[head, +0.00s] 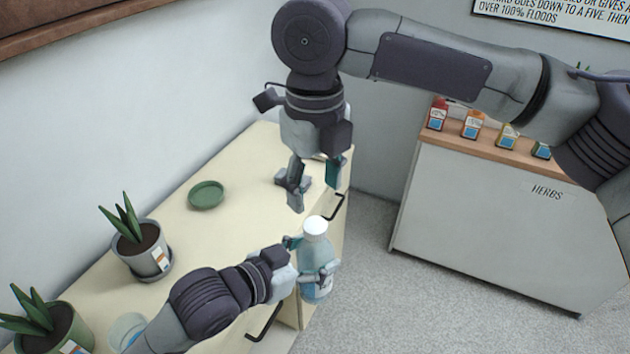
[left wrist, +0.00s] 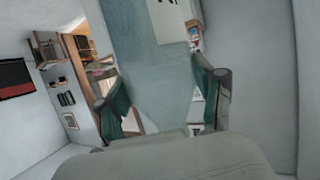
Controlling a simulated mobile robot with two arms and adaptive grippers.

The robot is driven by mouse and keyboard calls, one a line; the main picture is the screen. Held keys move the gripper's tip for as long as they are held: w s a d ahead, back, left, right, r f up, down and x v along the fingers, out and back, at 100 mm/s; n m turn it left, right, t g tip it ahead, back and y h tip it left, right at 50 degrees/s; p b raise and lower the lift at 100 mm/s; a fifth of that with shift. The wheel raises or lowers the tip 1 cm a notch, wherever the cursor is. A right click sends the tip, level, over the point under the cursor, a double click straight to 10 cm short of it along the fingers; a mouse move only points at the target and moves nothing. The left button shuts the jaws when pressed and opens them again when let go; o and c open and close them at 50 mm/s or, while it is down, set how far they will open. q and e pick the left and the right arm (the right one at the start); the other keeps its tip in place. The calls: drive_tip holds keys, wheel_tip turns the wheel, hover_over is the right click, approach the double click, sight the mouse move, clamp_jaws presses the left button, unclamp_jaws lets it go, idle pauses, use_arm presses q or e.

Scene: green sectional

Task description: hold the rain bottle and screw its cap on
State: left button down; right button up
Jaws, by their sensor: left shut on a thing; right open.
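The rain bottle (head: 316,256) is pale blue and see-through, with a label low on its side. It stands roughly upright in my left gripper (head: 312,275), which is shut around its body beside the cabinet's front edge. The white cap (head: 315,226) sits on top of the bottle; I cannot tell how tight it is. In the left wrist view the bottle (left wrist: 165,75) fills the space between the fingers of my left gripper (left wrist: 163,105). My right gripper (head: 315,185) is open and empty, pointing down above the bottle and apart from the cap.
A cream cabinet (head: 180,240) holds a green saucer (head: 206,195), a grey potted plant (head: 146,250) and a green potted plant (head: 55,325). A white cabinet marked HERBS (head: 480,215) with several small boxes stands at the right. The floor (head: 400,310) between is clear.

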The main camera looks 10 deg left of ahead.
sight(315, 225)
drive_tip(key=shift+f, duration=3.95)
